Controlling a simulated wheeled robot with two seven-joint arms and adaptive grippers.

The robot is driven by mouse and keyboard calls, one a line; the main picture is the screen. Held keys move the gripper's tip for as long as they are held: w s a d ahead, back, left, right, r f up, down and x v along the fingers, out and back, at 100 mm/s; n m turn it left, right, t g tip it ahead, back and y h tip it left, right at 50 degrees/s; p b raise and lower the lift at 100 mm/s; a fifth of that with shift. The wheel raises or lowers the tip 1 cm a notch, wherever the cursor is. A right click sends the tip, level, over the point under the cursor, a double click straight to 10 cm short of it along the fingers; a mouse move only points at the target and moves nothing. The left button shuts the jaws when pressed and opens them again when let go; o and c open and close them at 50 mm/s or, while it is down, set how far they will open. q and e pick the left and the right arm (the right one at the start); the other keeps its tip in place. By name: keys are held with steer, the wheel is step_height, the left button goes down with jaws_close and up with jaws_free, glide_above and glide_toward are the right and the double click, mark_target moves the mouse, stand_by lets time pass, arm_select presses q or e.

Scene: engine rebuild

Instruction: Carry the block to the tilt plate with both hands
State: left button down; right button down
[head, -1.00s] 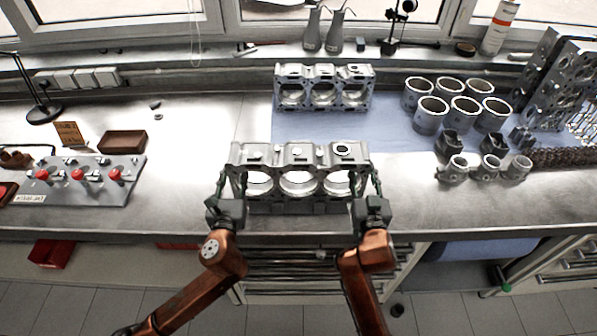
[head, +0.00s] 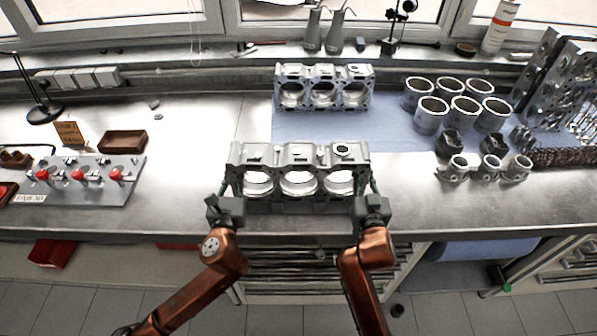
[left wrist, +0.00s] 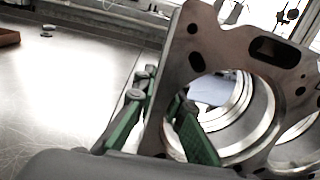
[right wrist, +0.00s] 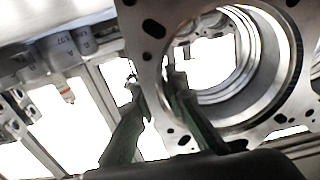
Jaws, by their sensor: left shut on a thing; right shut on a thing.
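A grey metal engine block (head: 298,155) with three large round bores is near the front edge of the bench, in the middle of the head view. My left gripper (head: 228,190) is shut on its left end wall, and my right gripper (head: 373,190) is shut on its right end wall. The left wrist view shows green fingers either side of the block's end wall (left wrist: 185,70); the right wrist view shows the same at the other end (right wrist: 150,60). Whether the block touches the bench is hidden. A grey plate (head: 130,165) with red knobs, possibly the tilt plate, lies at left.
A second, similar block (head: 322,72) stands behind on a blue mat (head: 390,130). Several cylinder liners (head: 430,115) and small pistons (head: 455,168) are to the right. A brown tray (head: 122,142) is behind the grey plate. Bare bench (head: 190,170) lies between plate and block.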

mark_target(227, 164)
arm_select(q)
steer(key=shift+a+r, duration=0.1)
steer(key=shift+r, duration=0.15)
arm_select(e)
steer(key=shift+r, duration=0.2)
stand_by(0.4)
